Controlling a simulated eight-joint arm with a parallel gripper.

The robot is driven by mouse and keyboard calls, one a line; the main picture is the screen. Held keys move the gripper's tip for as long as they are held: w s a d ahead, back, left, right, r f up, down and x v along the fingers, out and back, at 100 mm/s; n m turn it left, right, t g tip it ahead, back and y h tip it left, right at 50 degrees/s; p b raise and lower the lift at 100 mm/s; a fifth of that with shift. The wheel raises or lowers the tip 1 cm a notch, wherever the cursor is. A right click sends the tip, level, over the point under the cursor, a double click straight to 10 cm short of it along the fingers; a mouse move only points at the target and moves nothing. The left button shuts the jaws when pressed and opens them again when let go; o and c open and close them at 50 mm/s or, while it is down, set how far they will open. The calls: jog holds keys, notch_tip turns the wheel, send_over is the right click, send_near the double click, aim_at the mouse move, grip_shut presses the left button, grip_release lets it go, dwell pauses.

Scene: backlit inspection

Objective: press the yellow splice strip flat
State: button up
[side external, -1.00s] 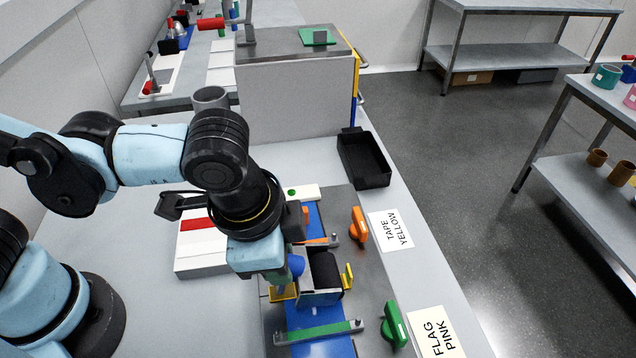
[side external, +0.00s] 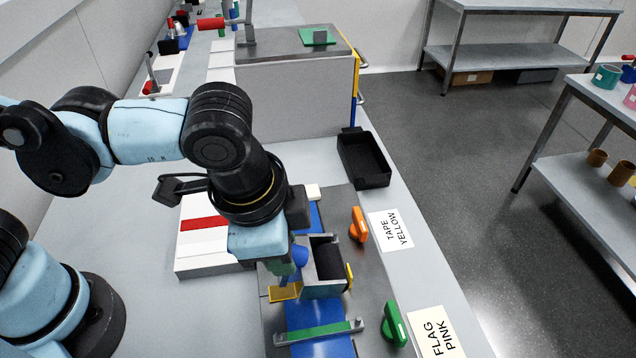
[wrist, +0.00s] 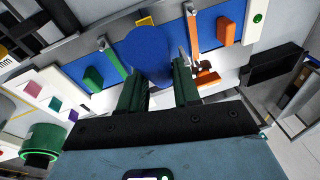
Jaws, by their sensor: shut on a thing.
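My gripper (wrist: 160,88) is shut on the blue handle (wrist: 148,55) of a roller tool. In the side view the handle (side external: 299,255) joins a metal frame with a black roller (side external: 329,262), over the blue band (side external: 312,314). Yellow pieces show on both sides of the tool: one at its lower left (side external: 285,292) and a small one at its right end (side external: 349,276). A bit of yellow (wrist: 145,20) shows beyond the handle in the wrist view. The tool hides the middle between them, so I cannot tell whether the roller touches the yellow strip or whether it lies flat.
A green bar (side external: 318,332) crosses the band in front, with a green knob (side external: 394,324) beside it. An orange knob (side external: 358,225) stands to the right. A black tray (side external: 364,160) lies behind. A white block with a red stripe (side external: 204,225) is left of the gripper.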

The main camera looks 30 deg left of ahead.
jog(key=shift+a+v, duration=0.15)
jog(key=shift+v, duration=0.9)
jog(key=shift+a+v, duration=0.2)
jog(key=shift+v, duration=0.8)
jog(key=shift+a+v, duration=0.15)
jog(key=shift+v, duration=0.9)
jog(key=shift+w, duration=0.15)
jog(key=w+a+n+y, duration=0.1)
jog(key=w+a+n, duration=0.4)
jog(key=a, duration=0.6)
jog(key=w+a+n+y, duration=0.1)
jog(key=w+a+n, duration=0.4)
jog(key=a, duration=0.6)
jog(key=shift+w+r+n+g, duration=0.15)
jog(key=shift+w+n+g, duration=0.2)
jog(key=shift+w, duration=0.35)
